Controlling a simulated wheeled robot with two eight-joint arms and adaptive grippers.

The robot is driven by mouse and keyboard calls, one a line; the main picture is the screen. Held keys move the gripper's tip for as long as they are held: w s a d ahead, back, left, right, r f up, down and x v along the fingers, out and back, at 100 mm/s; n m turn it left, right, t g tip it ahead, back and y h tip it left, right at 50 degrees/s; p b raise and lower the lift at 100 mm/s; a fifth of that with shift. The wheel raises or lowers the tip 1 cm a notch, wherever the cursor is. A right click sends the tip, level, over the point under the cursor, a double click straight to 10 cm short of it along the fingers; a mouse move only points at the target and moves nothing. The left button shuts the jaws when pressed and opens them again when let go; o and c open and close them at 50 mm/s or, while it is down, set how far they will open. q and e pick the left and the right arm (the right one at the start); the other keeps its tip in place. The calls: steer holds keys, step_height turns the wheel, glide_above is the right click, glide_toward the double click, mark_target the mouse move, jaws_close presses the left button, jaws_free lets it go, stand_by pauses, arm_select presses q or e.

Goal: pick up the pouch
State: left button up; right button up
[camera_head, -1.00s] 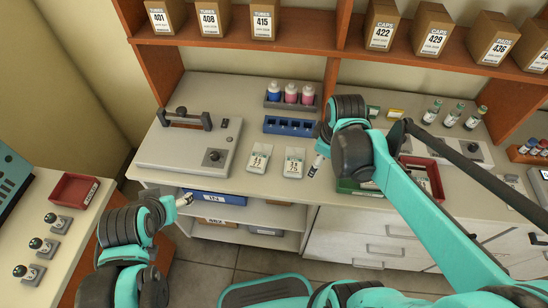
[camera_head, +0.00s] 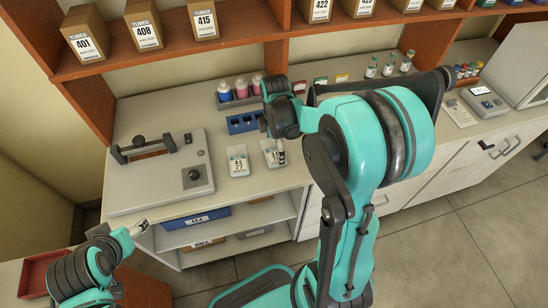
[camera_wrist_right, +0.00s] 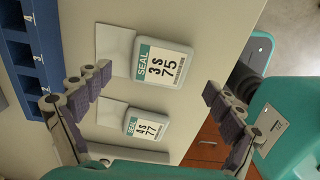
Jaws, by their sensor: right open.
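Two white pouches with teal labels lie side by side on the counter. The one marked 75 (camera_head: 268,147) is on the right in the head view; the one marked 77 (camera_head: 238,161) is on the left. In the right wrist view, the 75 pouch (camera_wrist_right: 162,68) lies between the spread fingers of my open right gripper (camera_wrist_right: 157,84), and the 77 pouch (camera_wrist_right: 147,131) is below it. In the head view my right gripper (camera_head: 281,154) is over the 75 pouch, covering part of it. Contact is not visible. My left gripper (camera_head: 138,228) is before the counter's front left; its jaw state is unclear.
A blue slotted rack (camera_head: 243,122) stands behind the pouches, with bottles in a grey holder (camera_head: 239,98) further back. A grey device (camera_head: 160,178) with a black handle is to the left. Shelves with a blue bin (camera_head: 196,217) are below the counter.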

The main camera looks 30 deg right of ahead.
mark_target(276, 156)
step_height(276, 156, down, 3)
steer(key=shift+d+f+b, duration=0.1)
steer(key=shift+f+b, duration=0.1)
steer(key=shift+b, duration=0.3)
steer(key=shift+r, duration=0.1)
steer(key=c, duration=1.2)
steer(key=shift+c, duration=0.2)
steer(key=shift+r, duration=0.15)
